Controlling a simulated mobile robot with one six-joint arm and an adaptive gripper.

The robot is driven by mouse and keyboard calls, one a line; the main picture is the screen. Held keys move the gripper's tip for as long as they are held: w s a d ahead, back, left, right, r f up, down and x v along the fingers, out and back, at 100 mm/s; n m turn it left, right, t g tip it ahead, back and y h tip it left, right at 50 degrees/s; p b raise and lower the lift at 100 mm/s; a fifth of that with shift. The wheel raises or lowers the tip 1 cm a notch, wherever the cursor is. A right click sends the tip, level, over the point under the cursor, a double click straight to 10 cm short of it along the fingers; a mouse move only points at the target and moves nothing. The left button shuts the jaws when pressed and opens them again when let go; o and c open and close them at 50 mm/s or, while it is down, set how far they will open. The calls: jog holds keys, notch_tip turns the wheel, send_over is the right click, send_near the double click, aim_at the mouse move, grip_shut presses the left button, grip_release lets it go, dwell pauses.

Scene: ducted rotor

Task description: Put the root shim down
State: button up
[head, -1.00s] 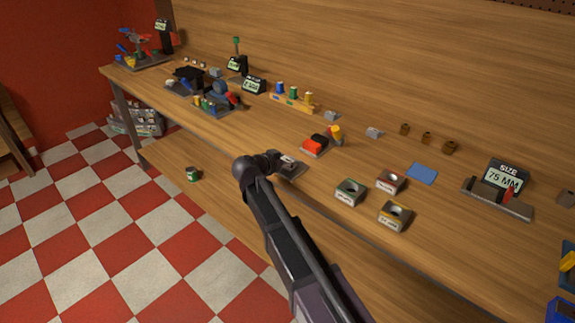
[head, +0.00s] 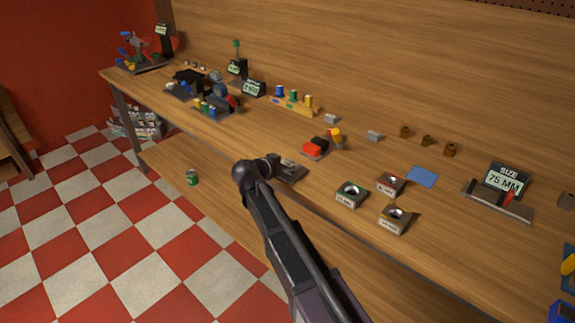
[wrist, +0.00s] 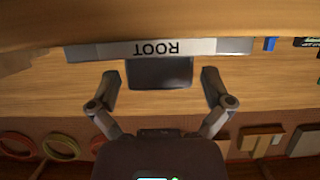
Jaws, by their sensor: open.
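My gripper (wrist: 160,82) is open in the wrist view, its two fingers spread apart with a dark flat plate (wrist: 160,72) showing between them. A pale grey bar marked ROOT (wrist: 215,46), its lettering upside down, lies just beyond that plate. I cannot tell whether the dark plate is the root shim or part of a holder. In the head view my gripper (head: 268,165) is small and partly hidden by my own wrist, beside a dark plate (head: 291,173) at the bench's front edge. Something small and pale shows on that plate.
On the bench (head: 330,190), three labelled blocks with round holes (head: 351,194) stand to the right, near a blue mat (head: 422,176). A 75 MM size gauge (head: 500,190) is farther right.

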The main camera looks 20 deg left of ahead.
jog(key=shift+s, duration=0.1)
jog(key=p+v, duration=0.5)
jog(key=v, duration=0.8)
jog(key=shift+s, duration=0.35)
jog(key=shift+a, duration=0.1)
